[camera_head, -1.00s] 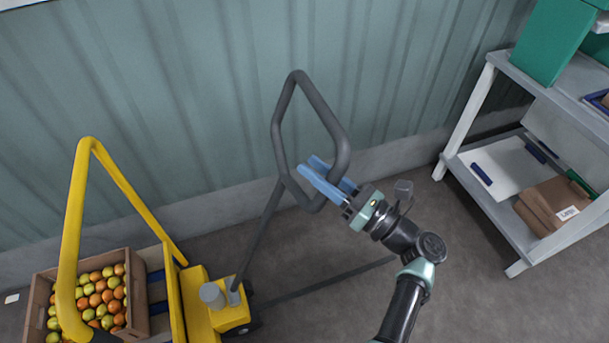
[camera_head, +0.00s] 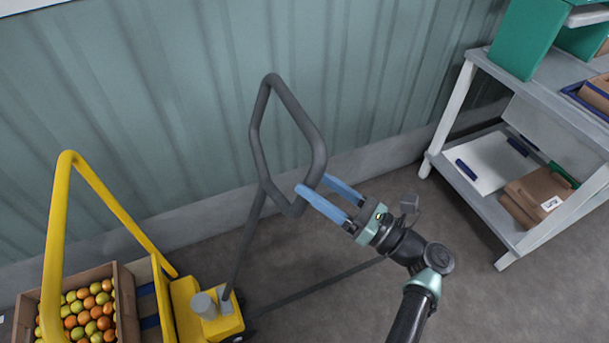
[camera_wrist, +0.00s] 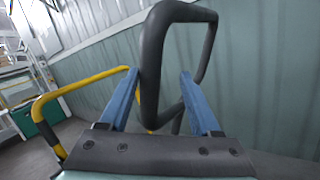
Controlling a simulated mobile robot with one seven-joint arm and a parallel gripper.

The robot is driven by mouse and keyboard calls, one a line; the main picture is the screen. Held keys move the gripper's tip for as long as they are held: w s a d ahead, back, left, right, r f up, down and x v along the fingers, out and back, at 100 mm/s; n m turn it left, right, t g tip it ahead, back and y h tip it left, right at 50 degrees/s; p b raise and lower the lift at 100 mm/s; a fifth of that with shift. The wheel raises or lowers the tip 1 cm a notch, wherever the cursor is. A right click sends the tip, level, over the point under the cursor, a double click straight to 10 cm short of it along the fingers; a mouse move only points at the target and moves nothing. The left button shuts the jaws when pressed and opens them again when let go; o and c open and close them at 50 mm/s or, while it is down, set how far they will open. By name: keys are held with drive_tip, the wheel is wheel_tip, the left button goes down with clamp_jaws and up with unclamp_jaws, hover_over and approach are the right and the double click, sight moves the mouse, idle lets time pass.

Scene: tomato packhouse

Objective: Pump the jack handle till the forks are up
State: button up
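The dark grey jack handle (camera_head: 259,150) is a loop on a long bar that rises from the yellow pump unit (camera_head: 206,305) of the pallet jack. It also shows in the wrist view (camera_wrist: 153,65). My gripper (camera_head: 317,188) is open at the lower right side of the loop. In the wrist view, the blue fingers (camera_wrist: 160,84) stand apart with one tube of the loop between them. I see no grip on the tube. The forks are mostly hidden by the wooden crate (camera_head: 125,305) and the jack's body.
The crate at the lower left holds several orange and green tomatoes. A yellow frame (camera_head: 57,230) stands beside it. A corrugated wall (camera_head: 170,110) is close behind the handle. A grey shelf (camera_head: 455,120) with boxes stands at right.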

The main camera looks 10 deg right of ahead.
drive_tip(key=b+v, duration=0.1)
drive_tip(key=v, duration=0.8)
drive_tip(key=shift+s, duration=0.15)
drive_tip(key=w+a+r+n+g+h+p, duration=0.1)
drive_tip(key=w+a+r+n+h+p, duration=0.15)
drive_tip(key=w+r+n+h, duration=0.55)
drive_tip(key=w+a+r+n+t+h+p, duration=0.1)
drive_tip(key=w+a+r+n+t+h, duration=0.15)
drive_tip(key=r+n, duration=0.4)
drive_tip(key=w+a+r+n+t+h, duration=0.1)
drive_tip(key=w+r+n, duration=0.25)
drive_tip(key=r, duration=0.55)
drive_tip(key=s+a+r+n+t+h+p, duration=0.1)
drive_tip(key=s+a+r+n+t, duration=0.15)
drive_tip(key=r, duration=0.65)
drive_tip(key=s+a+r+n+t+h+p, duration=0.1)
drive_tip(key=s+a+r+n+t, duration=0.2)
drive_tip(key=r, duration=0.6)
drive_tip(key=s+a+r+n+t+h, duration=0.1)
drive_tip(key=s+a+r+n+t, duration=0.2)
drive_tip(key=s+r, duration=1.1)
drive_tip(key=n+t, duration=0.2)
drive_tip(key=n, duration=0.1)
drive_tip(key=shift+r+n+t+h+p, duration=0.25)
drive_tip(key=shift+n+t+h+p, duration=0.05)
drive_tip(key=shift+n+t+h, duration=0.1)
